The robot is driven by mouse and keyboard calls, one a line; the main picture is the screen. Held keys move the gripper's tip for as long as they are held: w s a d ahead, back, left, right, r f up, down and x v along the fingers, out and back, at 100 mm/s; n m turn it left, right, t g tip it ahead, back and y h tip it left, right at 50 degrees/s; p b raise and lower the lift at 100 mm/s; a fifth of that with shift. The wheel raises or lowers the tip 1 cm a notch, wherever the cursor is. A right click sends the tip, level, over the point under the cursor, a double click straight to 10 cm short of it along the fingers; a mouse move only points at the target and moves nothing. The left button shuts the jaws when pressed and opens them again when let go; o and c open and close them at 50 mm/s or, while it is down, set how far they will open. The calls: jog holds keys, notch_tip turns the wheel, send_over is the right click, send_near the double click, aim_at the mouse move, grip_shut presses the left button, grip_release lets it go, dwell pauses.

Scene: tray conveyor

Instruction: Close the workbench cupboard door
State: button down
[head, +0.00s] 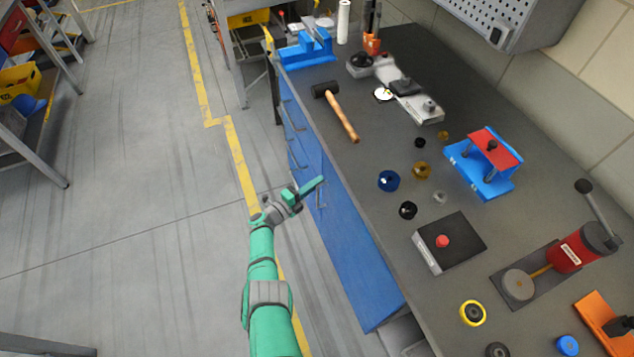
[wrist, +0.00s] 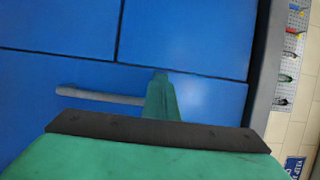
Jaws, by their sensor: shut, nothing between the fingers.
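The workbench cupboard door (head: 350,255) is a blue panel on the bench's front, below the dark worktop. It looks flush or nearly flush with the front; I cannot tell if a small gap remains. A grey bar handle (wrist: 100,95) shows on the blue front in the wrist view. My gripper (head: 318,183) is shut and empty, with its green fingers at the blue front close to the handle. In the wrist view the fingertips (wrist: 162,80) overlap the handle's right end. I cannot tell whether they touch it.
The worktop (head: 375,150) above carries a hammer (head: 340,112), a blue vice (head: 308,48), a red-topped fixture (head: 492,150) and several small parts. Blue drawers (head: 295,125) lie farther along the front. The grey floor (head: 130,220) to the left is clear.

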jog(key=shift+w+d+r, duration=0.15)
jog(key=shift+d, duration=0.25)
jog(key=shift+w+d+r, duration=0.15)
jog(key=shift+d, duration=0.25)
jog(key=shift+w+r, duration=0.1)
jog(key=shift+w, duration=0.05)
jog(key=shift+a, duration=0.15)
jog(key=s+a, duration=0.3)
jog(key=a, duration=0.4)
jog(key=s+a, duration=0.4)
jog(key=a, duration=0.3)
jog(key=shift+f, duration=0.4)
jog(key=shift+w, duration=0.1)
